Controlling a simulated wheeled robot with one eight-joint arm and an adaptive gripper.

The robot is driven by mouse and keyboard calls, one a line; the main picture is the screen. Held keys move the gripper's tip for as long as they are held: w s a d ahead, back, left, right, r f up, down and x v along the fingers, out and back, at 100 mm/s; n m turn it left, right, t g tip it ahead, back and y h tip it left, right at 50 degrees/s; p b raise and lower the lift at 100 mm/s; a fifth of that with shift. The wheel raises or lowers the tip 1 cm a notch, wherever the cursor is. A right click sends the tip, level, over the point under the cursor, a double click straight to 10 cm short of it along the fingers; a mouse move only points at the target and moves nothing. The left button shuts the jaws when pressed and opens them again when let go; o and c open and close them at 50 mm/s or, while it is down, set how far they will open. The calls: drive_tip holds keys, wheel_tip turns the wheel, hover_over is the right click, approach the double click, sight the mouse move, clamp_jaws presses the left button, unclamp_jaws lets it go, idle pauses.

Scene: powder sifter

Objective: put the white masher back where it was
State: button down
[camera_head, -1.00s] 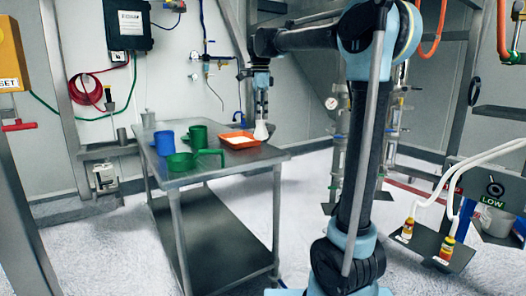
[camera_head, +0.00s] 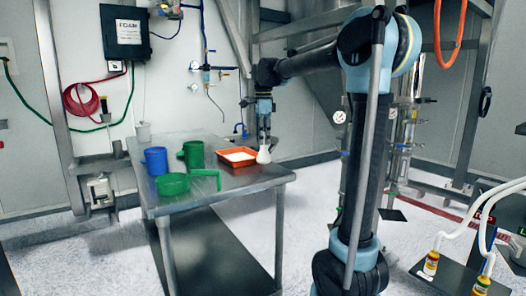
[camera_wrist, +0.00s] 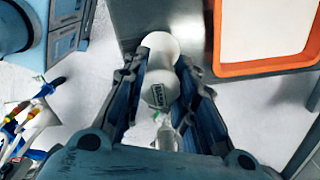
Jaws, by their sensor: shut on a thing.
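The white masher (camera_head: 263,155) is held upright at the right side of the metal table, next to the orange tray (camera_head: 221,156). My gripper (camera_head: 264,138) is above it and shut on its upper part. In the wrist view my gripper (camera_wrist: 160,88) has its blue-and-grey fingers on both sides of the masher (camera_wrist: 160,45), which carries a small dark label. The orange tray (camera_wrist: 262,67) is up and to the right there. I cannot tell whether the masher's base touches the table.
The metal table (camera_head: 235,187) also bears a blue mug (camera_head: 156,161), a green mug (camera_head: 193,155) and a green handled cup (camera_head: 173,184). The orange tray holds something white. Hoses with yellow-red fittings (camera_head: 431,263) stand at the lower right.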

sight(263, 147)
drive_tip(key=shift+f, duration=2.1)
drive_tip(key=shift+f, duration=0.15)
drive_tip(key=c, duration=1.3)
unclamp_jaws()
